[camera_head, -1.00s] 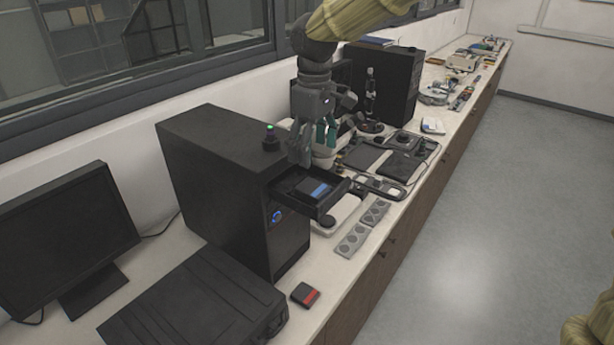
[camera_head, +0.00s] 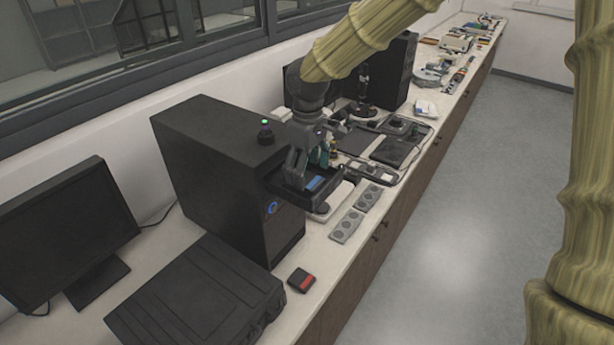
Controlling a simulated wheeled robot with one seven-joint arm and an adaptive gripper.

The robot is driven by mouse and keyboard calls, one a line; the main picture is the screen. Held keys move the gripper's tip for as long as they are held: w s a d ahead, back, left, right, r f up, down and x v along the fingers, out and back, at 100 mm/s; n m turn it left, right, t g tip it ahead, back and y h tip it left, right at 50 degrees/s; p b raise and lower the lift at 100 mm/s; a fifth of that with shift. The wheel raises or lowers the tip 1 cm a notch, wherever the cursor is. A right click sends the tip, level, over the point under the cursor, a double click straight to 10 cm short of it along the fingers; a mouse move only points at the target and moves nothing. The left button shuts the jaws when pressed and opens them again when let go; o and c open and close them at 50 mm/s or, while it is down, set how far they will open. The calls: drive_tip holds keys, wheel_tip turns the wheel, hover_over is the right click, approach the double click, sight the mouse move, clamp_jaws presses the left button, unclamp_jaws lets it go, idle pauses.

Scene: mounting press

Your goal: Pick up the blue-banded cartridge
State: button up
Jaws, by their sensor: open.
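The blue-banded cartridge (camera_head: 315,184) lies in the black open drawer tray (camera_head: 321,199) that sticks out of the front of the black press (camera_head: 231,188). Only its blue part shows clearly beside the fingers. My gripper (camera_head: 296,180) points down over the tray, its fingertips at the left of the cartridge. It is open, and part of the tray is hidden behind it. I cannot tell whether a finger touches the cartridge.
A monitor (camera_head: 66,236) stands at left. Grey plates (camera_head: 347,226) lie right of the tray. A green-lit knob (camera_head: 265,132) tops the press.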

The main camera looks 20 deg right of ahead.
drive_tip(key=shift+w+f, duration=0.1)
drive_tip(key=shift+f, duration=0.7)
drive_tip(key=shift+f+p, duration=0.25)
drive_tip(key=shift+p, duration=0.05)
drive_tip(key=c, duration=1.1)
drive_tip(key=shift+r, duration=0.1)
drive_tip(key=shift+c, duration=0.2)
